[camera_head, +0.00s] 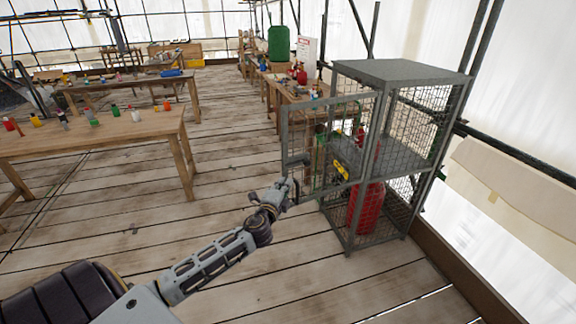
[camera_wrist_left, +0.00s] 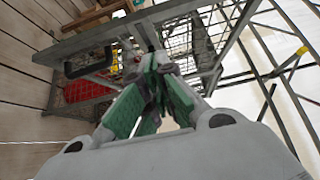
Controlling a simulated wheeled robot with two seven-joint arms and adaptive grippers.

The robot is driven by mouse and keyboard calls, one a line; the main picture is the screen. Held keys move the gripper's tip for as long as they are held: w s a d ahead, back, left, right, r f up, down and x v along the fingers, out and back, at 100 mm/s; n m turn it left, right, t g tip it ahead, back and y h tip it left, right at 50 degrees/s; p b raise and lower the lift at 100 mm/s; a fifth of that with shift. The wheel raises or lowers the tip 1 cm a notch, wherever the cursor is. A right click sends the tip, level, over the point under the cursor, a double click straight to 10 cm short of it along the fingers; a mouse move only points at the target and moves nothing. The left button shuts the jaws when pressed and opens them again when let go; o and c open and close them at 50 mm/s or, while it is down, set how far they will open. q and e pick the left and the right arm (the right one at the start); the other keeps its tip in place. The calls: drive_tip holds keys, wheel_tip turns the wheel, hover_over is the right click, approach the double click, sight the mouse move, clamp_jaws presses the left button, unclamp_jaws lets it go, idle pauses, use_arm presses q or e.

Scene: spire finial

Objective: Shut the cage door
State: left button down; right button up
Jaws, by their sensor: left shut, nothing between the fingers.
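The grey mesh cage (camera_head: 402,76) stands at the right in the head view. Its door (camera_head: 284,132) stands open, swung out to the left of the cage front. A dark handle (camera_head: 296,162) sits near the door's free edge; it also shows in the left wrist view (camera_wrist_left: 88,66). My left gripper (camera_head: 290,187) is shut and empty, just below the handle, close to the door's free edge. In the left wrist view its green-padded fingers (camera_wrist_left: 154,68) overlap the door frame; I cannot tell whether they touch it. My right gripper is out of view.
A red cylinder (camera_head: 367,208) stands in the cage's lower compartment. A yellow tag (camera_head: 341,172) shows near the shelf. Wooden tables (camera_head: 184,160) with small bottles stand at left, and another table (camera_head: 285,95) behind the door. Plank floor left of the cage is clear.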

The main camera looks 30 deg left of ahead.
use_arm(q)
drive_tip(key=w, duration=0.1)
drive_tip(key=p, duration=0.2)
approach(291, 158)
drive_tip(key=shift+w+d, duration=1.2)
drive_tip(key=shift+w, duration=0.15)
drive_tip(key=shift+w+a+r, duration=0.1)
drive_tip(key=shift+w+a, duration=0.3)
drive_tip(key=shift+a, duration=0.35)
drive_tip(key=shift+w+a, duration=0.45)
drive_tip(key=shift+a, duration=0.35)
drive_tip(key=shift+w+a, duration=0.15)
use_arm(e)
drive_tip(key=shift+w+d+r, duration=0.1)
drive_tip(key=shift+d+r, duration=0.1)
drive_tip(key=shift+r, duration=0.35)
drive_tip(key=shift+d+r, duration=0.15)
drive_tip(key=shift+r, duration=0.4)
use_arm(q)
drive_tip(key=shift+w+a, duration=0.1)
drive_tip(key=shift+a, duration=0.1)
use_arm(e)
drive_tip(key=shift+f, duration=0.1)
